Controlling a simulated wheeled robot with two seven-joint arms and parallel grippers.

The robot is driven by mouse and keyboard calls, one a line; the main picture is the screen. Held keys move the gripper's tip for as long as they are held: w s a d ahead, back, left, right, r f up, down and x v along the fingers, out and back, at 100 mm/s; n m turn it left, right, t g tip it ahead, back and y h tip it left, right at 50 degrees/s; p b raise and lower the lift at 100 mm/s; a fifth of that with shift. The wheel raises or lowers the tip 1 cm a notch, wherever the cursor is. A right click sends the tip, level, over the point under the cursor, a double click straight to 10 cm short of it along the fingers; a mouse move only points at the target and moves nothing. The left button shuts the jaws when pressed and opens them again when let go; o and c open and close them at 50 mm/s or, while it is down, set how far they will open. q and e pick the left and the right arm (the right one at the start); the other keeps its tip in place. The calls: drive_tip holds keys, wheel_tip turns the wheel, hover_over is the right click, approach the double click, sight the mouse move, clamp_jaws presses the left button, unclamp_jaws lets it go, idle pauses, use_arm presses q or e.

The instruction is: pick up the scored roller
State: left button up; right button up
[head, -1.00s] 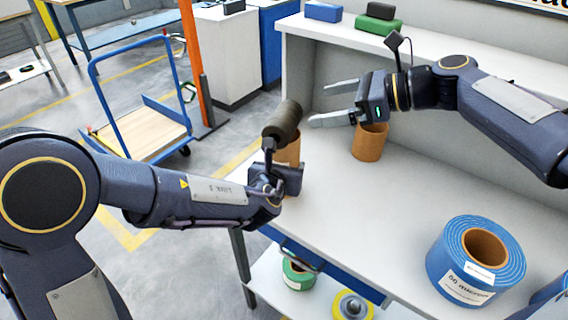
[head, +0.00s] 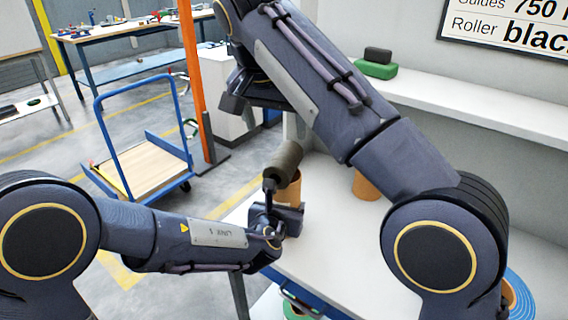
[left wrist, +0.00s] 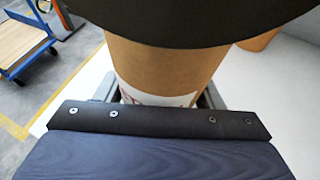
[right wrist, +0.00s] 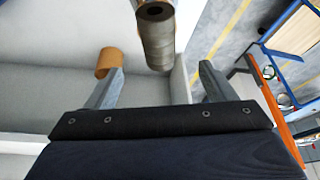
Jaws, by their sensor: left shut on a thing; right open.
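A dark olive roller (head: 283,160) shows just above a brown cardboard tube (head: 290,192) at the table's left end. My left gripper (head: 290,212) is shut on the tube. In the left wrist view the tube (left wrist: 165,65), with a white label, stands between the fingers, and a dark round edge, apparently the roller (left wrist: 180,20), fills the top. I cannot tell how roller and tube are joined. In the right wrist view my right gripper (right wrist: 162,72) is open and empty. The banded roller (right wrist: 157,45), hollow end showing, is ahead between its fingers; contact is not visible.
A second brown tube (head: 366,186) stands on the white table (head: 335,235), partly behind my right arm. A blue roll (head: 519,295) is mostly hidden at the right. Green and black blocks (head: 376,64) sit on the shelf. A blue cart (head: 145,165) and orange post (head: 196,90) stand left.

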drive_tip(key=x, duration=0.5)
drive_tip(key=shift+w+d+f, duration=0.15)
drive_tip(key=shift+f, duration=0.25)
drive_tip(key=shift+x, duration=2.9)
drive_tip(key=c, duration=1.4)
wheel_tip(320, 180, up, 9)
drive_tip(key=shift+r, duration=0.25)
drive_tip(key=w+a+f+n+t+y, duration=0.2)
drive_tip(key=w+n+t+y, duration=0.15)
drive_tip(key=w, duration=0.45)
drive_tip(key=w+a+f+n+t+y, duration=0.1)
drive_tip(key=w+f+n+t+y, duration=0.15)
drive_tip(key=w+n+t, duration=0.4)
wheel_tip(320, 180, up, 4)
drive_tip(key=n+g+y, duration=0.5)
drive_tip(key=n+y, duration=0.2)
drive_tip(key=y, duration=0.9)
hover_over(282, 155)
drive_tip(key=d, duration=0.2)
drive_tip(key=shift+w+f, duration=0.25)
drive_tip(key=shift+f, duration=5.65)
